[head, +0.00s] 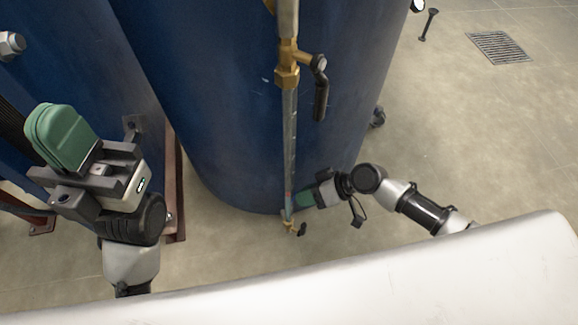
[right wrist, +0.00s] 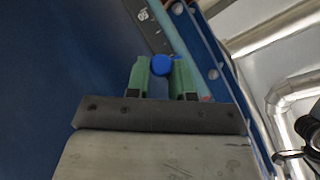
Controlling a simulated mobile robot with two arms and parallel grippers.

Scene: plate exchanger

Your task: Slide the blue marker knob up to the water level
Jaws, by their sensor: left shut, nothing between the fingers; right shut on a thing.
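The blue marker knob (right wrist: 162,65) shows in the right wrist view between the green fingertips of my right gripper (right wrist: 161,72), which is shut on it. In the head view my right gripper (head: 299,197) is at the lower end of the sight gauge (head: 290,140), and the knob itself is hidden there. A small reddish mark shows on the gauge just above the gripper. I cannot make out the water level clearly. My left gripper (head: 62,135) is shut and empty at the left, away from the gauge.
A large blue tank (head: 220,100) stands behind the gauge. A brass valve (head: 288,70) with a dark handle (head: 321,95) sits at the gauge's top, and a small brass fitting (head: 291,224) at its bottom. A floor drain (head: 499,46) lies at upper right. Open floor is on the right.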

